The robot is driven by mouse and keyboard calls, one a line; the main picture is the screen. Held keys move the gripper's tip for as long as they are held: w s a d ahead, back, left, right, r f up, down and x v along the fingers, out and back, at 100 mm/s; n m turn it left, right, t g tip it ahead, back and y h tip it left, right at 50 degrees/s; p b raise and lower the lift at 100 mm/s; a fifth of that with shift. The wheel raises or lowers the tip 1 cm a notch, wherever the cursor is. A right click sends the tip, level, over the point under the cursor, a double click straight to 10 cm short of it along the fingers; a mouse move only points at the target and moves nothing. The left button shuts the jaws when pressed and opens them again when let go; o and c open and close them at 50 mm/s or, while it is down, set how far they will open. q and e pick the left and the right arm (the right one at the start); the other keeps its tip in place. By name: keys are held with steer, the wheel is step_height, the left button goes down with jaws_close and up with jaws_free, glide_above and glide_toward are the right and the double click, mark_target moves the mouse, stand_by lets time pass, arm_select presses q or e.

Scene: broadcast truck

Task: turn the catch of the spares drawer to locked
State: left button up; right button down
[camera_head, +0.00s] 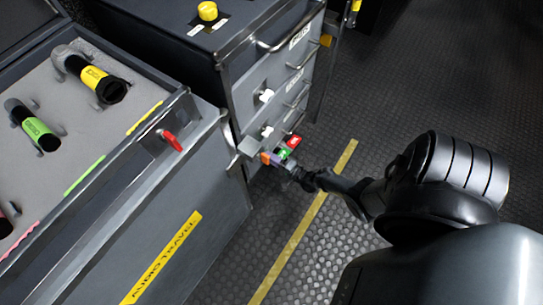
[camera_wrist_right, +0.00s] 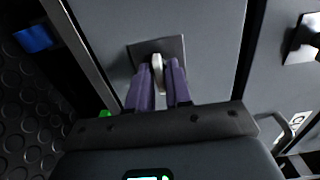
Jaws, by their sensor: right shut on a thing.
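In the right wrist view, a pale catch (camera_wrist_right: 157,70) stands up from a dark square plate (camera_wrist_right: 175,48) on a grey drawer front (camera_wrist_right: 215,75). My right gripper (camera_wrist_right: 158,80) has its two purple fingers shut on this catch, one on each side. In the head view my right gripper (camera_head: 276,161) is at a low drawer of the grey drawer cabinet (camera_head: 250,85). It hides the catch there. Small red (camera_head: 293,141) and green (camera_head: 284,153) marks show beside it. I cannot read which drawer this is. My left gripper is in neither view.
Two white catches (camera_head: 266,96) and several bar handles (camera_head: 275,45) are on drawers above. The dark floor (camera_head: 390,100) to the right is clear.

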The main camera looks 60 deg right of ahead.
steer(key=c, duration=1.2)
jaws_free()
steer(key=shift+c, duration=0.2)
steer(key=s+a+p, duration=0.1)
steer(key=s+p, duration=0.1)
steer(key=s, duration=0.8)
steer(key=shift+s+a, duration=0.15)
steer(key=shift+s, duration=0.25)
